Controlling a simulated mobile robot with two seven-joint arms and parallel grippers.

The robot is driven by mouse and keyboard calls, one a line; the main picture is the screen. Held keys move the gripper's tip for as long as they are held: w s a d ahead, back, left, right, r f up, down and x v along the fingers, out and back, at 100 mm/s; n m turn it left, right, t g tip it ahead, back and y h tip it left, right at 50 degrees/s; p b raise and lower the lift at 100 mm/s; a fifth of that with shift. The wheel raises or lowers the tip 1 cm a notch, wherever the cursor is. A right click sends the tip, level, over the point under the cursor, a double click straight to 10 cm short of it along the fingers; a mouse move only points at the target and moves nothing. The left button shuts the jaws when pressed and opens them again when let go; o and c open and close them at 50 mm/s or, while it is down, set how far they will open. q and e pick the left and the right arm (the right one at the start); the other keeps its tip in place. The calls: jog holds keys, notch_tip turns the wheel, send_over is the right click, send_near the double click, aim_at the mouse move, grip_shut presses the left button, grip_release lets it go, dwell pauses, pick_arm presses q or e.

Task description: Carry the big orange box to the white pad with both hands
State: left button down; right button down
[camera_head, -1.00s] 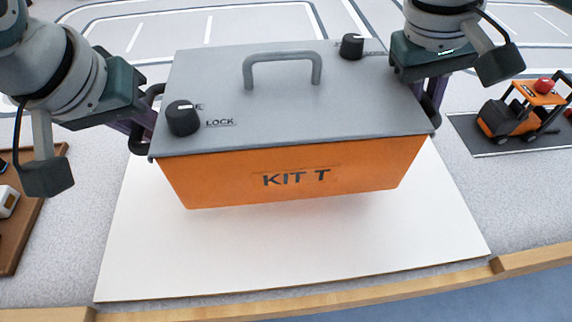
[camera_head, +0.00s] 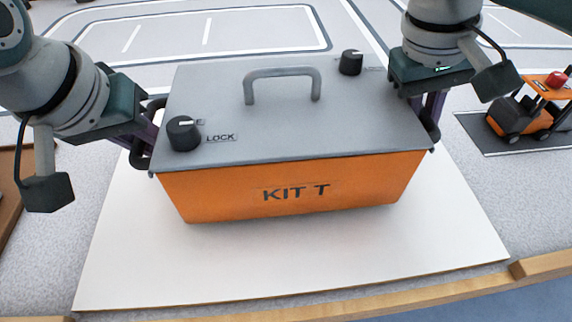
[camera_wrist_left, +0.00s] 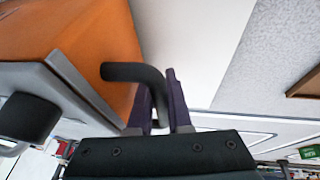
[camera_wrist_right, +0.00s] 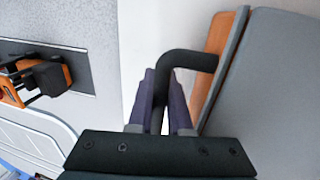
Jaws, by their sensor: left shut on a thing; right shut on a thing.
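The big orange box (camera_head: 290,190) has a grey lid (camera_head: 275,120) with a top handle, two black knobs and "KIT T" on its front. It is over the white pad (camera_head: 290,260); whether its underside touches the pad I cannot tell. My left gripper (camera_head: 148,135) is shut on the black side handle at the box's left; the left wrist view shows that handle (camera_wrist_left: 135,72) between the fingers. My right gripper (camera_head: 430,112) is shut on the right side handle, which shows in the right wrist view (camera_wrist_right: 185,60). The box looks roughly level.
An orange toy forklift (camera_head: 530,110) stands on a dark mat at the right. A brown wooden tray (camera_head: 12,195) is at the left edge. A wooden rail (camera_head: 400,292) runs along the table's front. White road lines mark the grey surface behind the box.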

pick_arm(q)
jog(key=shift+f+b, duration=0.3)
jog(key=shift+f, duration=0.2)
pick_arm(e)
jog(key=shift+f, duration=0.5)
pick_arm(q)
jog(key=c, duration=1.3)
grip_release()
jog(key=shift+f, duration=0.2)
pick_arm(e)
jog(key=c, duration=1.3)
grip_release()
jog(key=shift+f, duration=0.2)
pick_arm(q)
jog(key=shift+o, duration=0.7)
jog(key=shift+r, duration=0.15)
pick_arm(e)
jog(key=shift+o, duration=0.7)
jog(key=shift+r, duration=0.2)
pick_arm(q)
jog(key=o, duration=0.3)
pick_arm(e)
jog(key=o, duration=0.3)
pick_arm(q)
jog(key=shift+d, duration=0.1)
